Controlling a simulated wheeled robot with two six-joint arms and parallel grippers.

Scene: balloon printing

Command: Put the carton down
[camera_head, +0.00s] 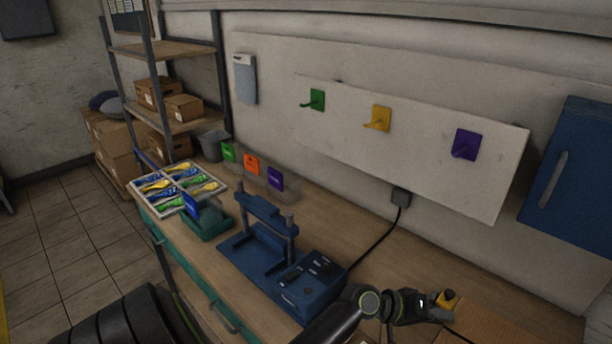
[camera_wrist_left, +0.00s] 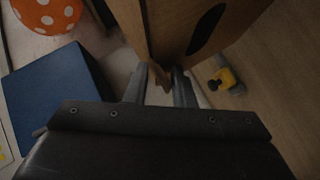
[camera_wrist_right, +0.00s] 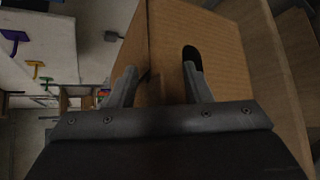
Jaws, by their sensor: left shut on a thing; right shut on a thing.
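The brown cardboard carton (camera_head: 492,326) shows only in part at the lower right of the head view. My left gripper (camera_head: 442,312) is at its left side. In the left wrist view, the left gripper (camera_wrist_left: 165,88) is shut on the carton's wall (camera_wrist_left: 170,28), near a dark oval hand hole. In the right wrist view, my right gripper (camera_wrist_right: 158,85) is shut on the carton (camera_wrist_right: 222,45), near another hand hole. The right gripper is out of the head view. The carton's underside is hidden, so I cannot tell whether it touches a surface.
A wooden workbench (camera_head: 375,262) holds a blue press (camera_head: 265,250) and a sorting tray (camera_head: 150,205). A small yellow and grey item (camera_wrist_left: 225,79) lies beside the carton. A blue box-like thing (camera_wrist_left: 55,95) and an orange dotted balloon (camera_wrist_left: 48,14) show at left.

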